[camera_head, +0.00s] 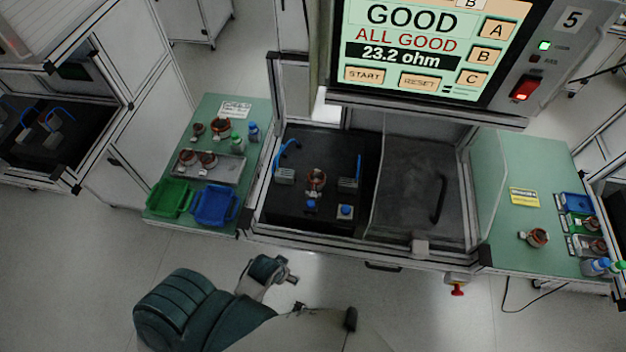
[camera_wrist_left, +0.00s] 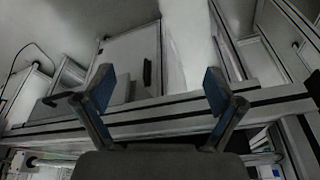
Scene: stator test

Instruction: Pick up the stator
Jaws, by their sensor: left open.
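A copper-wound stator (camera_head: 316,179) sits upright in the middle of the dark test bay, between two blue-cabled connector blocks. Another stator (camera_head: 538,238) stands on the right green table. Several more stators are on the left green table, one of them near its back (camera_head: 220,126) and others on a grey tray (camera_head: 223,170). My left gripper is open and empty in the left wrist view (camera_wrist_left: 158,88), its two blue-padded fingers wide apart. No stator shows between or near them. In the head view my left arm is low at the front, well short of the bay. My right gripper is not in view.
A screen (camera_head: 425,50) above the bay reads GOOD, ALL GOOD, 23.2 ohm. A clear panel and frame posts bound the bay. Green (camera_head: 170,198) and blue (camera_head: 214,205) bins stand at the left table's front. Bottles and small trays crowd the right table's far side.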

